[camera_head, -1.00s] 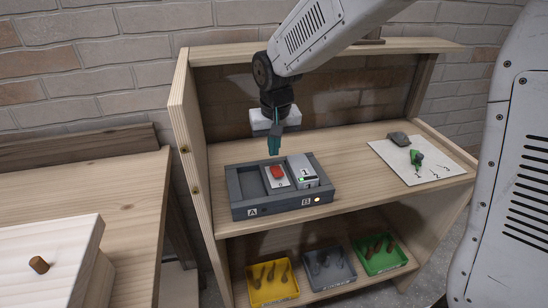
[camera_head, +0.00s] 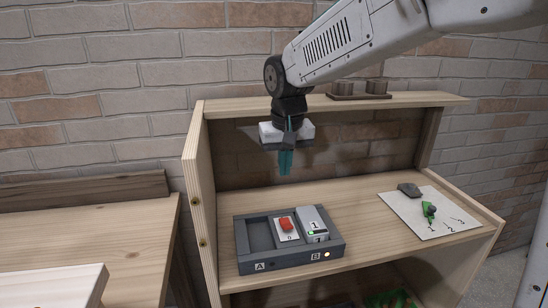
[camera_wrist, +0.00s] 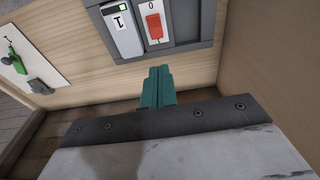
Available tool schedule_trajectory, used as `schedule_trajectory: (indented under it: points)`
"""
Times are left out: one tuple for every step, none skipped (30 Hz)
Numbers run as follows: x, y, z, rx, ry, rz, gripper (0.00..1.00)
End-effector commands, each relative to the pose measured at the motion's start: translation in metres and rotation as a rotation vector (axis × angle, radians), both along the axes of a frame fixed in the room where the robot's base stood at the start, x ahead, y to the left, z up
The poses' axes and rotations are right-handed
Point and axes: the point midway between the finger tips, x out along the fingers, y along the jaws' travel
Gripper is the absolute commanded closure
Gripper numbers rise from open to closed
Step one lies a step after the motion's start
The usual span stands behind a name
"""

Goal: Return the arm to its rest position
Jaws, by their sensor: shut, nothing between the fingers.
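My gripper (camera_head: 286,162) hangs from my arm above the back of the shelf unit's upper board, with its teal fingers pointing down. The fingers are closed together and empty, which also shows in the wrist view (camera_wrist: 157,85). It is apart from the grey tray (camera_head: 243,269) marked A and B, which lies on the board below it. The tray holds a block with a red piece (camera_head: 286,224) labelled 0 and a pale block (camera_head: 313,222) labelled 1 with a green light.
The wooden shelf unit (camera_head: 201,180) has a tall left side panel and a top plank with a dark holder (camera_head: 358,90). A white numbered sheet (camera_head: 440,208) carries a green item (camera_head: 429,211) and a grey lump (camera_head: 409,189). A wooden table (camera_head: 120,235) stands at left. A brick wall is behind.

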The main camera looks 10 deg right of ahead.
Motion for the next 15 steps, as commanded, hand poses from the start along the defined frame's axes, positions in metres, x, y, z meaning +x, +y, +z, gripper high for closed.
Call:
schedule_trajectory:
  points:
    - [-0.007, -0.002, -0.007, -0.009, 0.025, 0.015, 1.0]
    - [-0.013, -0.003, -0.012, -0.014, 0.043, 0.023, 1.0]
    - [-0.024, -0.007, -0.017, -0.021, 0.067, 0.039, 1.0]
    - [-0.035, -0.011, -0.018, -0.025, 0.082, 0.048, 1.0]
    - [-0.047, -0.017, -0.018, -0.028, 0.097, 0.056, 1.0]
    - [-0.063, -0.026, -0.017, -0.03, 0.111, 0.064, 1.0]
    - [-0.076, -0.033, -0.016, -0.031, 0.119, 0.067, 1.0]
    - [-0.088, -0.039, -0.015, -0.032, 0.127, 0.07, 1.0]
    - [-0.105, -0.048, -0.013, -0.032, 0.137, 0.072, 1.0]
    - [-0.117, -0.055, -0.012, -0.031, 0.141, 0.073, 1.0]
    - [-0.13, -0.062, -0.011, -0.03, 0.146, 0.072, 1.0]
    - [-0.147, -0.071, -0.01, -0.029, 0.151, 0.071, 1.0]
    - [-0.161, -0.077, -0.009, -0.026, 0.152, 0.068, 1.0]
    - [-0.174, -0.084, -0.008, -0.024, 0.152, 0.065, 1.0]
    - [-0.192, -0.092, -0.008, -0.021, 0.153, 0.06, 1.0]
